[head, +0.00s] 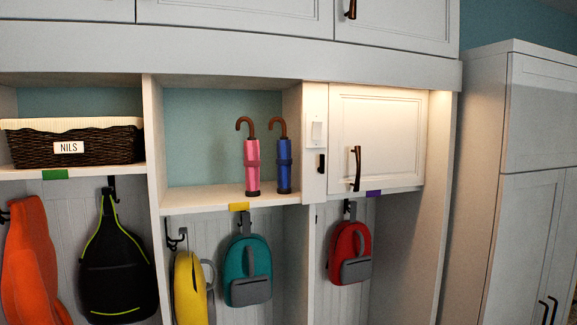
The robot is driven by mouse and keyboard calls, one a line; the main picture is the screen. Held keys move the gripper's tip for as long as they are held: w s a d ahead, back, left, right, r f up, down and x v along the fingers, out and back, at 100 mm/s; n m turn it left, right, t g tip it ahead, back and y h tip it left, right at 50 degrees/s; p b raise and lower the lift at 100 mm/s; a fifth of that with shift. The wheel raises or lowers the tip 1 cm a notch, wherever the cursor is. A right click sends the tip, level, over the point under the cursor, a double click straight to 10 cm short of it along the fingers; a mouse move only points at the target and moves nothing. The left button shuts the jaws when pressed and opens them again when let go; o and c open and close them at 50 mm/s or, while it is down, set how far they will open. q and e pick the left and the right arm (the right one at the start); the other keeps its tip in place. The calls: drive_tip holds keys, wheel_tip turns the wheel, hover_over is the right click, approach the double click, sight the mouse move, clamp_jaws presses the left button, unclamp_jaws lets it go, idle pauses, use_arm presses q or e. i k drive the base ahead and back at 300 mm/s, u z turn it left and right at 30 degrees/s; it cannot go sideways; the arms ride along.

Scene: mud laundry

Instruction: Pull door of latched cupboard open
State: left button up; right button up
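The cupboard door (385,135) is a small white framed panel at the right end of the shelf row, and it looks shut. Its dark vertical handle (356,168) is on the door's left side. A small dark piece (321,164), possibly the latch, is on the white post left of the door, below a pale switch-like plate (316,130). Neither of my grippers shows in the head view.
Pink (252,166) and blue (283,164) umbrellas stand in the open cubby left of the post. A red backpack (350,252) hangs below the door. A tall white cabinet (530,200) stands at the right. A wicker basket (75,143) sits at the left.

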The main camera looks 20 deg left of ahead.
sight(377, 135)
drive_tip(key=u, duration=0.5)
drive_tip(key=i, duration=0.6)
drive_tip(key=u, duration=0.3)
